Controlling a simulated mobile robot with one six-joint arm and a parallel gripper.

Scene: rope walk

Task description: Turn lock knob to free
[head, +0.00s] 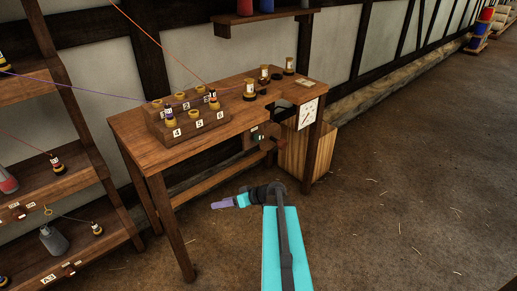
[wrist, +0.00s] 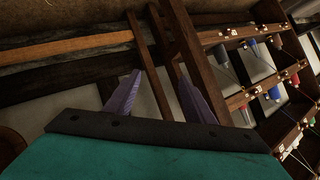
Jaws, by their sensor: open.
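I cannot make out the knob in the wrist view.
The wooden table (head: 135,128) carries a stepped rack (head: 188,124) with numbered places and several bobbins. A wooden bin (head: 313,150) stands by its right end. Shelves (head: 60,180) with bobbins stand at left, and taut cords cross above. The floor (head: 410,180) at right is clear.

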